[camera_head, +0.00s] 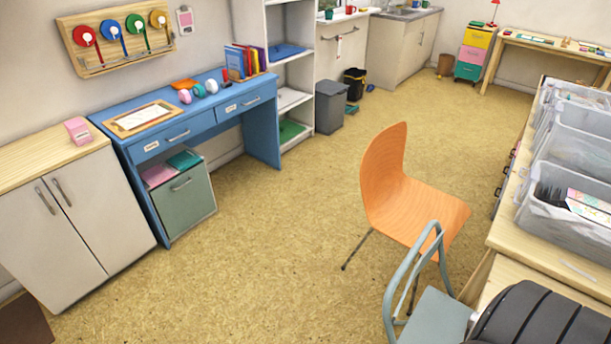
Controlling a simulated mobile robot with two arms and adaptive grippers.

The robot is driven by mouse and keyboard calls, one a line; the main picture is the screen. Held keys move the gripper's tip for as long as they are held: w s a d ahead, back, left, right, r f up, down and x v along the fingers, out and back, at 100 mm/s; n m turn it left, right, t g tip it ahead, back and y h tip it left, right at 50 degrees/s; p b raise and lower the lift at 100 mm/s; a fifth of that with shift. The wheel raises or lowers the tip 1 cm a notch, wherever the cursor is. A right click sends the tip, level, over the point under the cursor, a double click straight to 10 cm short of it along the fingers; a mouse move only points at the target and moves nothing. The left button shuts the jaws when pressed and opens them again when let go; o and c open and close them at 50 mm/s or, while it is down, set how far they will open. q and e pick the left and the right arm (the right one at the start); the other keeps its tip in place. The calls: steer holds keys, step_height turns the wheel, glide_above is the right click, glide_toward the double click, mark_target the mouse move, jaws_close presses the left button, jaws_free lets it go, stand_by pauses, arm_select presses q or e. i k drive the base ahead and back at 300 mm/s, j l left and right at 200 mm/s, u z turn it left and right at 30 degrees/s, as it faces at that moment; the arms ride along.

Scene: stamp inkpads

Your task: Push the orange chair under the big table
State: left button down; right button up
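The orange chair (385,180) stands upright right of the middle, with its tall backrest to the left and its seat toward the big table on the right. Thin dark legs show below it; some are hidden by the seat and by a grey-green chair. The big table (528,252) has a pale wooden top and runs along the right edge. The chair's backrest and most of its seat are clear of the tabletop; whether the seat's right edge reaches under it cannot be told. Neither of my grippers is in view.
The grey-green chair (438,318) stands close in front of the orange chair. A dark ribbed object (545,318) fills the bottom right corner. Clear bins (565,222) stand on the big table. A blue desk (262,128) and white cabinet (75,225) line the left wall; the floor between is open.

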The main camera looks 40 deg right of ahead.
mark_target(399, 205)
steer(key=i+j+z, duration=0.15)
steer(key=i, duration=0.3)
steer(key=i+j+z, duration=0.1)
steer(key=i+j, duration=0.15)
steer(key=i, duration=0.25)
steer(key=i+j+z, duration=0.15)
steer(key=i+j, duration=0.15)
steer(key=i, duration=0.15)
steer(key=i+l+z, duration=0.15)
steer(key=z, duration=0.35)
steer(key=i+z, duration=0.35)
steer(key=z, duration=0.15)
steer(key=i+z, duration=0.25)
steer(key=z, duration=0.2)
steer(key=i+j+z, duration=0.15)
steer(key=z, duration=0.35)
steer(key=i+j, duration=0.05)
steer(key=i, duration=0.05)
